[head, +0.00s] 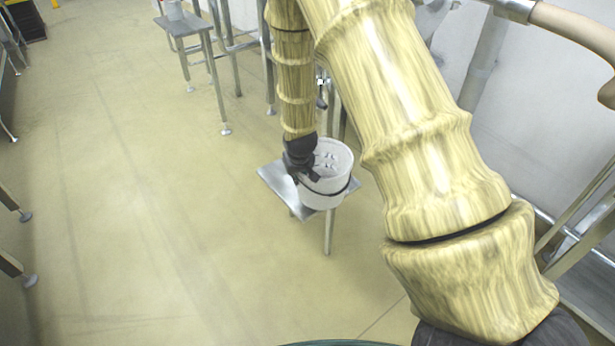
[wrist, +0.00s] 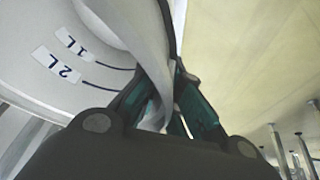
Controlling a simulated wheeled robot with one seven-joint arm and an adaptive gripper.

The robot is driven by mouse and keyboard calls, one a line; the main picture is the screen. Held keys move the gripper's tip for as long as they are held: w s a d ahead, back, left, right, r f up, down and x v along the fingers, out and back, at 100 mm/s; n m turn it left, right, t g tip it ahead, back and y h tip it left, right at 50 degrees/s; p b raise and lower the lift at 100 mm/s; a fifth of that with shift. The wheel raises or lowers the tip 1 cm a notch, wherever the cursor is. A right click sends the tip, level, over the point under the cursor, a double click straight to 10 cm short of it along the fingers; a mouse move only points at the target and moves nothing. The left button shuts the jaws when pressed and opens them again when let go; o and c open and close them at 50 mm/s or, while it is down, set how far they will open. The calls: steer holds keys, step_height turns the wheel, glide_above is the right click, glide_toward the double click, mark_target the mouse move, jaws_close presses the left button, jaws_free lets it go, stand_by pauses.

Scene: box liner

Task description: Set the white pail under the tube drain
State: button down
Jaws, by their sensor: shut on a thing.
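The white pail (head: 326,188) shows in the head view at or just above a small metal stand. I cannot tell whether it touches the stand top. Several dark marks show inside it. My gripper (head: 307,172) is at the pail's left side, shut on its wall. In the wrist view the fingers (wrist: 172,108) pinch the wall of the pail (wrist: 40,30), which carries 1L and 2L labels. A small fitting with a dark tip (head: 321,98) hangs behind the pail, beside my arm; it may be the tube drain. My arm hides part of that area.
The small metal stand (head: 273,178) shows beneath the pail. A metal table (head: 180,27) with a light container (head: 173,9) stands at the back. Metal legs and rails line the right wall. The floor (head: 130,200) to the left is clear.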

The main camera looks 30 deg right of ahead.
steer(key=w+d+f+b, duration=0.1)
steer(key=w+d+f, duration=0.1)
steer(key=w, duration=0.5)
steer(key=w+d+f+b, duration=0.1)
steer(key=w+f, duration=0.2)
steer(key=w, duration=0.4)
steer(key=shift+w+d+f, duration=0.25)
steer(key=shift+d+f, duration=0.05)
steer(key=shift+d, duration=0.1)
steer(key=shift+f, duration=0.15)
steer(key=c, duration=1.6)
jaws_free()
steer(key=shift+c, duration=0.2)
